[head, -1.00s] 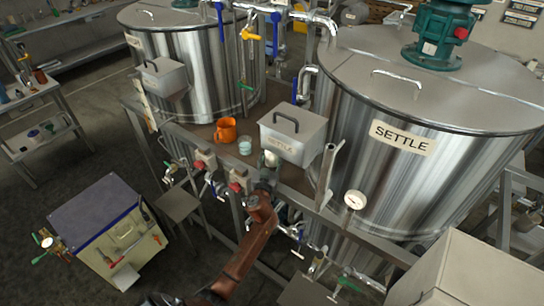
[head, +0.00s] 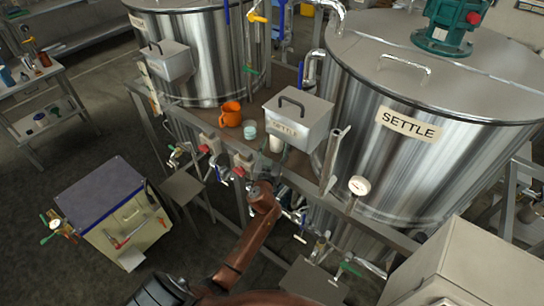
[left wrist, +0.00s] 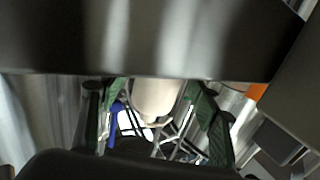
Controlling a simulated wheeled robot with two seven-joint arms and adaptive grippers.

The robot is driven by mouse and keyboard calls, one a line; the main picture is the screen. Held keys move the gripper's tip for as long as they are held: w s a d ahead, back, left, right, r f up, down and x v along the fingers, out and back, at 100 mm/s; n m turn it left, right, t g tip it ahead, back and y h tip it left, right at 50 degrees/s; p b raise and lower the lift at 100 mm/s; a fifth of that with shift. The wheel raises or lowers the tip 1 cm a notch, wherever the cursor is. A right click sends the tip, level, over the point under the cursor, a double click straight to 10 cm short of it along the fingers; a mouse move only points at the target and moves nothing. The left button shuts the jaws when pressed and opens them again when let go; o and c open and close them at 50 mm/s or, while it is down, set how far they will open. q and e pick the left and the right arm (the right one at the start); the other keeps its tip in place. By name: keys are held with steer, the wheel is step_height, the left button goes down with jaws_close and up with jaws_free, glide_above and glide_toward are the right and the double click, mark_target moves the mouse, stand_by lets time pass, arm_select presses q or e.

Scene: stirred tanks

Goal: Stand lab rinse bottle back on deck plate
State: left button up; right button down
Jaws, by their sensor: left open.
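The lab rinse bottle (head: 276,144) looks like a small whitish body on the deck plate (head: 192,118), just below the front of the right grey SETTLE box; its lower part is hard to make out. In the left wrist view its pale rounded body (left wrist: 156,98) lies between two green-padded fingers. My left gripper (left wrist: 148,96) is open around it, with gaps at the sides; I cannot tell whether either finger touches. In the head view my brown left arm reaches up to the deck edge, and its fingers are small and partly hidden. My right gripper is not in view.
An orange mug (head: 231,115) and a pale blue jar (head: 250,130) stand left of the bottle. The grey SETTLE box (head: 297,118) is close above it. Steel tanks (head: 420,150) rise behind. Valves and pipes (head: 240,165) line the deck's front edge. A cabinet (head: 110,210) stands lower left.

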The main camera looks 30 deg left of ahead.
arm_select(q)
steer(key=v, duration=0.9)
steer(key=shift+s+d, duration=0.15)
steer(key=shift+s, duration=0.05)
